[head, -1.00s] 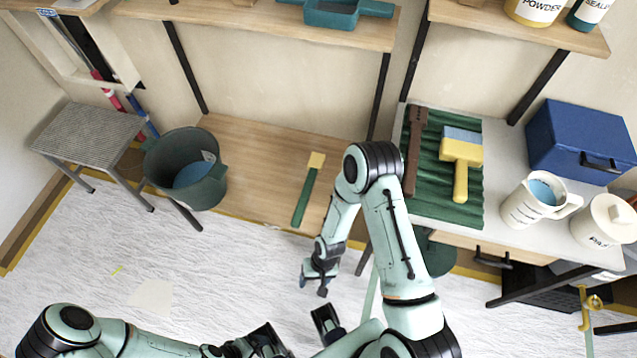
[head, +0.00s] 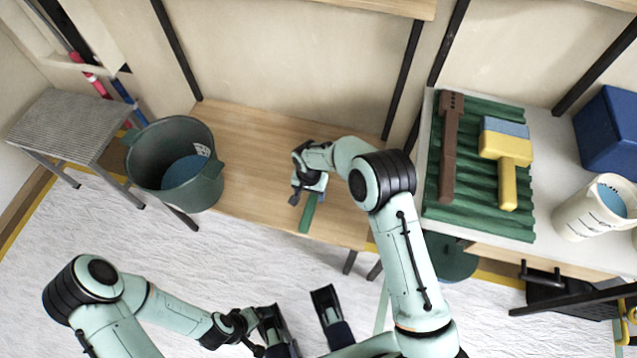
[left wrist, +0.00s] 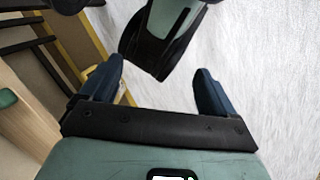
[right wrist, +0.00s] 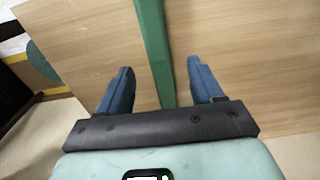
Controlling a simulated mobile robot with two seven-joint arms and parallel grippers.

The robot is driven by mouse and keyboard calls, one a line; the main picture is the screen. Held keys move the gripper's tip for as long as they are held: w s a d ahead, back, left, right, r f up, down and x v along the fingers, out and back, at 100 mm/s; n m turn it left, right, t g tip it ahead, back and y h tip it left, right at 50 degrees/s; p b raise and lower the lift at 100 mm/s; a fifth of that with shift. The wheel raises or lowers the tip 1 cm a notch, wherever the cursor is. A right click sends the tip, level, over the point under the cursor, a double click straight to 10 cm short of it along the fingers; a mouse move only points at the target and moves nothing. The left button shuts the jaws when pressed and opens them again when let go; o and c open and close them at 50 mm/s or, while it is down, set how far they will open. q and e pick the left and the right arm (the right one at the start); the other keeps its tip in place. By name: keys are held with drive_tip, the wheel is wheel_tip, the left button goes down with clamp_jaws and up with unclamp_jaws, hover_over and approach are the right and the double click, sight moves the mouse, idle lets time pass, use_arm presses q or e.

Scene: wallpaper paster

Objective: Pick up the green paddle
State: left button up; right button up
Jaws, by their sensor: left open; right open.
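The green paddle (head: 308,213) lies on the low wooden table. In the head view my right gripper (head: 308,190) hides its upper part, and only the lower end of the green handle shows. In the right wrist view the green handle (right wrist: 153,45) runs down between the two blue fingers of my right gripper (right wrist: 163,85). The fingers are open on either side of it, with gaps showing. My left gripper (left wrist: 160,85) is open and empty over the white floor, away from the paddle; it also shows low in the head view.
A grey stool (head: 70,125) is farther left. At the right, a counter holds a green corrugated tray (head: 482,222) with a brown tool and a yellow brush (head: 507,160).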

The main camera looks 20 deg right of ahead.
sight(311, 204)
drive_tip(key=f, duration=0.3)
drive_tip(key=f+b, duration=0.1)
drive_tip(key=f, duration=0.1)
drive_tip(key=shift+s+a+f, duration=0.1)
drive_tip(key=shift+s+f, duration=0.1)
drive_tip(key=shift+s, duration=0.2)
drive_tip(key=shift+f, duration=0.45)
use_arm(q)
drive_tip(key=shift+w+a+f+t, duration=0.15)
drive_tip(key=shift+w+a+f, duration=0.05)
drive_tip(key=shift+w+f, duration=0.25)
drive_tip(key=shift+w+a+f+t, duration=0.2)
drive_tip(key=shift+w+f, duration=0.1)
drive_tip(key=shift+w, duration=0.2)
use_arm(e)
drive_tip(key=c, duration=1.1)
